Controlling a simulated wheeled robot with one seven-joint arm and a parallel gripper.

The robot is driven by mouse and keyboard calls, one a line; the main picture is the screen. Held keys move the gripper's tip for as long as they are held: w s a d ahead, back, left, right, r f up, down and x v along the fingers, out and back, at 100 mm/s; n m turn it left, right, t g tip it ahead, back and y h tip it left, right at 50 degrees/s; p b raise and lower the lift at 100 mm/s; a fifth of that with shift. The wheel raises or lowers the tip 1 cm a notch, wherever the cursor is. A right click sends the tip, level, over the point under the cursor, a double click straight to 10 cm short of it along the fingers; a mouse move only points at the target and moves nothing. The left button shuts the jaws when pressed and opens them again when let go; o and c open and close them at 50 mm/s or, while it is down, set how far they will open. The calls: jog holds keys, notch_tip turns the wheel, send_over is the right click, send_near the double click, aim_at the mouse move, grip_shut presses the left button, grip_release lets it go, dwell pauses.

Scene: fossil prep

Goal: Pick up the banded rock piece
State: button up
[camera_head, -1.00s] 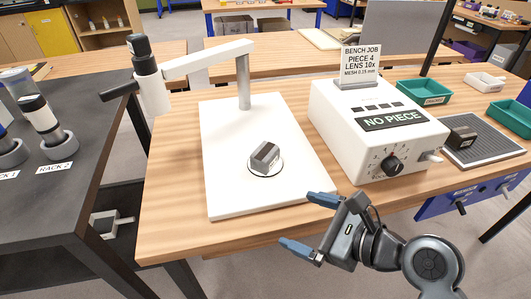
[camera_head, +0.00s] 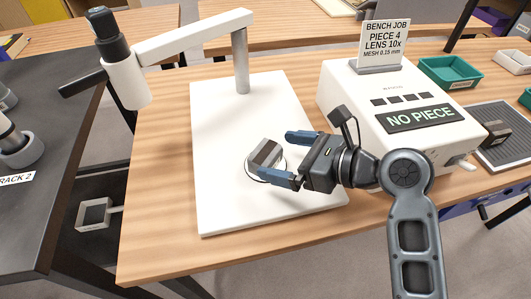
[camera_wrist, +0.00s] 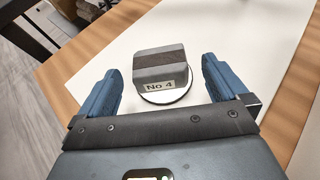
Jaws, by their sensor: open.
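The banded rock piece (camera_head: 265,154) is a grey block with a darker brown band. It rests on a round white disc (camera_head: 254,177) on the white base plate of the microscope stand (camera_head: 225,205). In the wrist view the rock piece (camera_wrist: 160,65) shows a label reading "No 4". My gripper (camera_head: 295,158) is open, its blue fingers reaching toward the rock from the right. In the wrist view the fingers (camera_wrist: 162,90) stand to either side of the rock's near end, with visible gaps. The rock is not held.
The microscope head (camera_head: 125,80) hangs from its arm at upper left. A white box (camera_head: 385,100) reading "NO PIECE" stands behind my gripper, with a "BENCH JOB" sign (camera_head: 386,42). Another dark block (camera_head: 494,133) sits on a grey mat at right. A green tray (camera_head: 450,72) is behind.

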aim_at(264, 151)
jog(key=x, duration=0.4)
jog(key=shift+w+a+f, duration=0.1)
jog(key=shift+a+f, duration=0.05)
jog(key=shift+a, duration=0.25)
jog(key=shift+c, duration=0.4)
jog(key=c, duration=1)
jog(key=shift+c, duration=1.1)
jog(key=shift+r, duration=0.2)
